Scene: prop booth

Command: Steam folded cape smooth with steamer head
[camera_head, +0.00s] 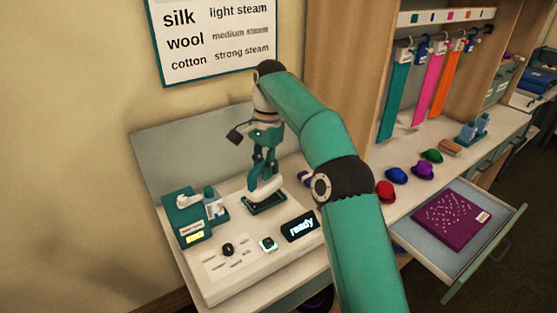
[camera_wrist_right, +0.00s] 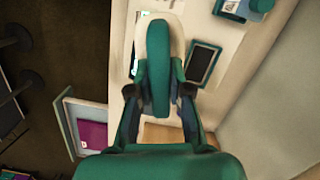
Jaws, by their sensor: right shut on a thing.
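My right gripper (camera_head: 263,166) is shut on the steamer head (camera_head: 266,188), which has a white body and a teal handle. The wrist view shows the teal handle (camera_wrist_right: 158,70) between the fingers. In the head view the steamer head is at the dark rest pad (camera_head: 264,204) on the white station; I cannot tell whether they touch. In the wrist view the dark pad (camera_wrist_right: 203,63) shows beside the steamer head. A purple folded cape (camera_head: 451,220) with pale dots and a white tag lies in the open drawer. My left gripper is not in view.
The station (camera_head: 215,285) has a black knob (camera_head: 228,249), a small button (camera_head: 268,244), a "ready" display (camera_head: 301,226) and a teal tank unit (camera_head: 187,217). Several small hats (camera_head: 396,175) sit on the counter. The open drawer (camera_head: 478,257) juts out at right. A steam chart (camera_head: 215,40) hangs behind.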

